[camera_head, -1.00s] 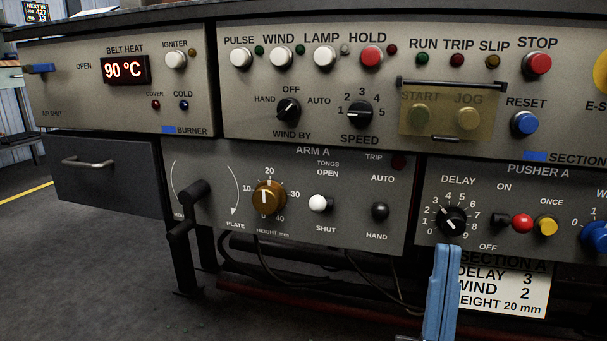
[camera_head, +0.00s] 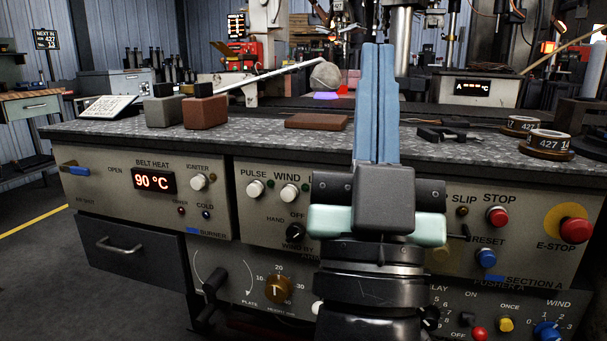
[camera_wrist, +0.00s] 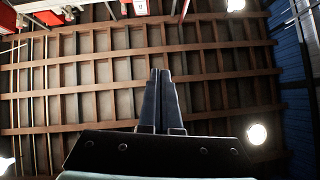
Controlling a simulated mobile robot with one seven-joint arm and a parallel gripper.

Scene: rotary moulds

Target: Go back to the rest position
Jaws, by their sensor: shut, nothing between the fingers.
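My gripper (camera_head: 377,60) stands upright in the middle of the head view, its two blue fingers shut together with nothing between them. It is in front of the control panel (camera_head: 265,215) and hides part of its middle. In the wrist view the shut fingers (camera_wrist: 160,75) point up at the wooden roof beams (camera_wrist: 90,85). The fingers touch nothing that I can see.
The bench top (camera_head: 270,142) behind carries a brown block (camera_head: 205,112), a flat brown slab (camera_head: 316,122) and tape-like rolls (camera_head: 549,141). The E-stop button (camera_head: 576,230) is at the right. The floor (camera_head: 40,260) at the left is clear.

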